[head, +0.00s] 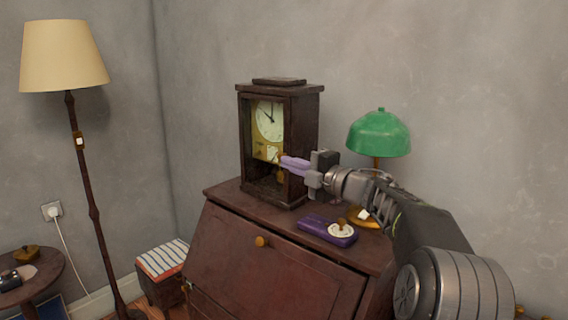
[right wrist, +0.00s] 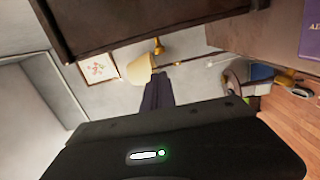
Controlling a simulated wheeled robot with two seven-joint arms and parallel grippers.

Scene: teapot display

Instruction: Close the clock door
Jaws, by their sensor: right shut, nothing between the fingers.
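The dark wooden clock (head: 304,125) stands upright on top of the brown desk. Its cream dial (head: 269,120) and brass lower plate show through the front. I cannot make out the door as a separate panel or tell how far it stands open. My right gripper (head: 284,161) reaches in from the right, its purple fingers shut and empty, overlapping the clock's right front edge; contact cannot be told. In the right wrist view the fingers (right wrist: 158,92) are together, below a dark wooden panel (right wrist: 140,25) that looks like part of the clock. My left gripper is not in view.
A purple box (head: 316,226) with a round white top piece lies on the desk (head: 225,245) under my right arm. A green lamp (head: 379,135) stands behind the arm. A floor lamp (head: 64,56), a small round table and a striped stool stand left.

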